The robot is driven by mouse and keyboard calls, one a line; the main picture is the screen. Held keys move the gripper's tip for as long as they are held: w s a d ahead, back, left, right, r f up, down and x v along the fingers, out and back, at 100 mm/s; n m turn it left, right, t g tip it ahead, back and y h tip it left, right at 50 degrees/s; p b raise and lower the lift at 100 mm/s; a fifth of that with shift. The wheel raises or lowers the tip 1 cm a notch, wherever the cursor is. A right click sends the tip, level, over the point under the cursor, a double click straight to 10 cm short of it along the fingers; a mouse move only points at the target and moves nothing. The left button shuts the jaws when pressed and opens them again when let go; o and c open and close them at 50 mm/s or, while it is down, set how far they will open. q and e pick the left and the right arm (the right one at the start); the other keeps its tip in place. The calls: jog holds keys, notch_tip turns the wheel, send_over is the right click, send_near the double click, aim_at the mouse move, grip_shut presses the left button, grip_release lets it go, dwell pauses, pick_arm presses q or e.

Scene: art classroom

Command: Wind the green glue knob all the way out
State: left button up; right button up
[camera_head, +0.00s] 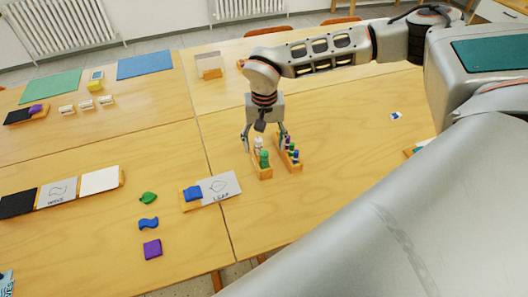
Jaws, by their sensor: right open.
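The green glue knob (264,159) stands upright at the near end of a small wooden rack (262,174) on the table. A white glue bottle (258,145) stands just behind it in the same rack. My right gripper (264,147) reaches down from above with its fingers spread wide, one on each side of the rack. It is open and holds nothing that I can see. Whether a finger touches the green knob cannot be told at this size. My left gripper is not in view.
A second wooden rack (296,163) with several small coloured pieces stands close to the right. Green, blue and purple shapes lie further left. The table on the right is mostly clear.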

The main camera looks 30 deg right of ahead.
jog(key=shift+r, duration=1.4)
